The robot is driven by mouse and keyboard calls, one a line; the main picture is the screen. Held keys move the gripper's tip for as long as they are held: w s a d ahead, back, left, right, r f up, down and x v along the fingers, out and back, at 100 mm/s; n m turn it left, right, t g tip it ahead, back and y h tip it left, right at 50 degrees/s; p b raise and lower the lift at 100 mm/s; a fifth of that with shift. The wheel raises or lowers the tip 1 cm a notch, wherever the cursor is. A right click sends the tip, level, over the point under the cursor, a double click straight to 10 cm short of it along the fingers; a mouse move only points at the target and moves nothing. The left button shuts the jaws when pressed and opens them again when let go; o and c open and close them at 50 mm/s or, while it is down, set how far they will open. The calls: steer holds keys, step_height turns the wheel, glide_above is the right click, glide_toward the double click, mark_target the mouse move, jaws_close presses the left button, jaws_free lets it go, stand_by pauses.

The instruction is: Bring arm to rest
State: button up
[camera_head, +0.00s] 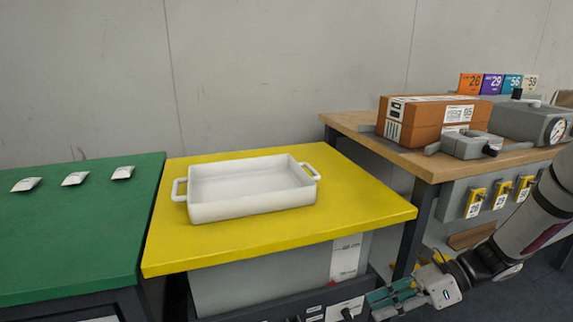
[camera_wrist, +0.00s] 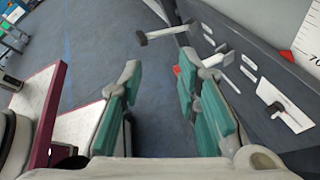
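My gripper (camera_head: 388,300) hangs low at the bottom right of the head view, in front of the yellow table's right front corner and below its top. My arm (camera_head: 530,220) reaches down to it from the right edge. In the wrist view the two teal-padded fingers of my gripper (camera_wrist: 158,85) stand apart, with only floor visible between them. Nothing is held. A drawer-like dark front with a handle (camera_wrist: 165,34) lies close beyond the fingers in the wrist view; I cannot tell whether they touch it.
A white two-handled tray (camera_head: 250,207) sits empty on the yellow table (camera_head: 375,215). Several small white packets (camera_head: 75,179) lie on the green table (camera_head: 70,235). A brown box (camera_head: 427,120) with labels and grey devices (camera_head: 472,146) stand on the wooden table (camera_head: 360,124). Floor (camera_wrist: 160,130) shows below my gripper.

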steer(key=s+a+r+n+g+h, duration=0.2)
steer(key=s+a+r+n+h, duration=0.15)
steer(key=s+r+n, duration=0.4)
steer(key=s+d+r+n+t+h, duration=0.1)
steer(key=s+r+n+h, duration=0.5)
steer(key=s, duration=0.4)
steer(key=s+d+r+n+t+h, duration=0.2)
steer(key=s+r+n+h, duration=0.1)
steer(key=s+n, duration=0.6)
step_height(320, 180, up, 40)
steer(key=t+p, duration=0.3)
steer(key=p, duration=3.4)
steer(key=shift+s+f+t, duration=0.2)
steer(key=shift+f+t, duration=0.05)
steer(key=shift+t, duration=0.15)
